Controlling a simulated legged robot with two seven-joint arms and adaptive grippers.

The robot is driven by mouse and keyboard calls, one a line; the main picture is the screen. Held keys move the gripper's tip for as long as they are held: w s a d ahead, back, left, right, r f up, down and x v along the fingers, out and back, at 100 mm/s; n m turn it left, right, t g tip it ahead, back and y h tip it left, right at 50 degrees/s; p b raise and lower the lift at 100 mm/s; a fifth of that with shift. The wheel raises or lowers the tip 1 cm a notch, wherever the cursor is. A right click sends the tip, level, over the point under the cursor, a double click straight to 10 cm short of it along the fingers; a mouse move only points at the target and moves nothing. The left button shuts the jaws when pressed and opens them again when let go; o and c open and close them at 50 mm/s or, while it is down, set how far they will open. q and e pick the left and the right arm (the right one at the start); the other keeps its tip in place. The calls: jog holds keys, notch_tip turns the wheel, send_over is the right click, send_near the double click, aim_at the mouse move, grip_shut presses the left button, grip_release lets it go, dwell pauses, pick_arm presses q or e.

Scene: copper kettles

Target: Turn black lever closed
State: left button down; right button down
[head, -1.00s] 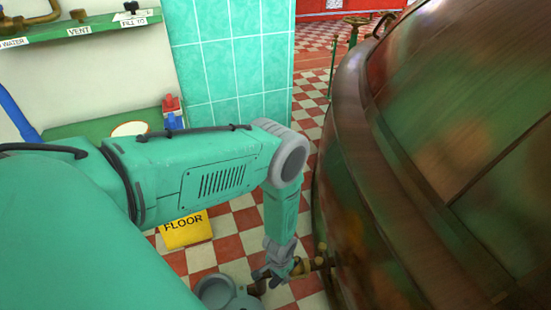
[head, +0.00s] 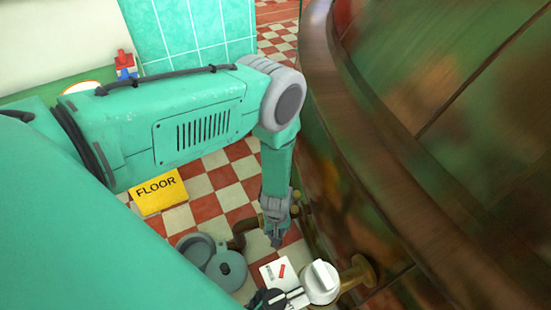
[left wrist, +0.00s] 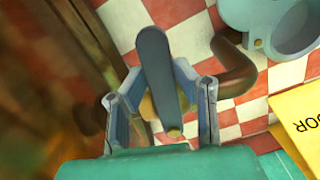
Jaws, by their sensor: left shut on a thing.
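The black lever (left wrist: 155,65) is a dark, flat bar in the left wrist view. It stands between the two fingers of my left gripper (left wrist: 160,92), over a brass valve part (left wrist: 148,106) on a brown pipe (left wrist: 234,68). My left gripper is shut on the lever, though its far end sticks out past the fingers. In the head view my left gripper (head: 275,232) points down beside the large copper kettle (head: 430,120), and it largely hides the lever and valve. My right gripper is in neither view.
A grey-blue round fitting (head: 228,268) sits left of the gripper. A white cylindrical device (head: 320,283) with a white plate (head: 278,270) is below it, by a brass pipe (head: 357,276). A yellow FLOOR sign (head: 158,192) stands on the checkered floor (head: 205,207).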

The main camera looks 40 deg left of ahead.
pick_arm(q)
jog(key=shift+w+d+n, duration=0.2)
jog(key=shift+w+n, duration=0.3)
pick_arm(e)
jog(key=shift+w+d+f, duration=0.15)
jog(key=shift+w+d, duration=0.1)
pick_arm(q)
jog(key=shift+w, duration=0.1)
jog(key=c, duration=1.3)
grip_release()
jog(key=shift+d, duration=0.1)
jog(key=shift+r, duration=0.35)
notch_tip(320, 180, up, 11)
jog(key=shift+r, duration=0.1)
